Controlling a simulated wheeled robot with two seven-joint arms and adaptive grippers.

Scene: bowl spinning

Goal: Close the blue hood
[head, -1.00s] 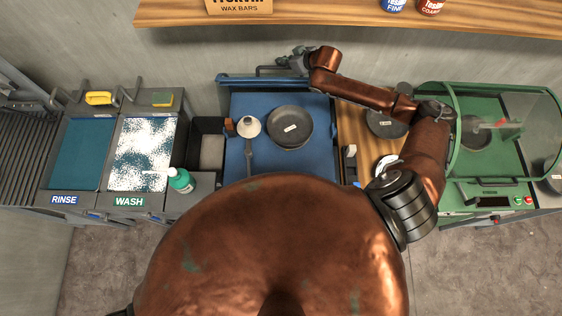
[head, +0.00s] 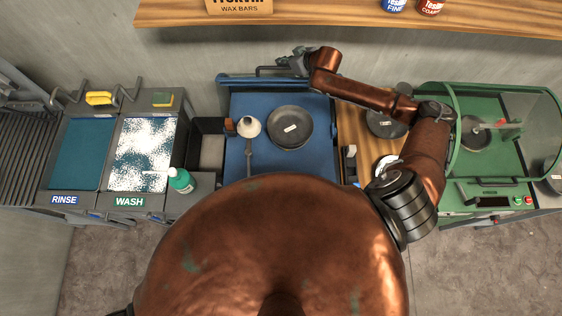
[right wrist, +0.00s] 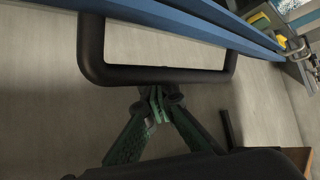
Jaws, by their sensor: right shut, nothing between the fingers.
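The blue hood (head: 226,81) stands raised at the back of the blue station, seen nearly edge-on in the head view. Its dark handle (head: 262,70) sticks out behind it towards the wall. In the right wrist view the blue hood edge (right wrist: 190,22) runs across the top, with the black handle (right wrist: 160,76) below it. My right gripper (head: 286,62) is at the handle. In the right wrist view its green fingers (right wrist: 157,96) are shut and empty, with the tips close to the handle bar; I cannot tell if they touch. My left gripper is out of view.
A dark pan (head: 290,127) and a white-topped lamp-like part (head: 249,127) are on the blue station (head: 315,165). A green station with a clear-paned hood (head: 460,95) is at right. Rinse and wash basins are at left. A wooden shelf (head: 320,12) overhangs the back.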

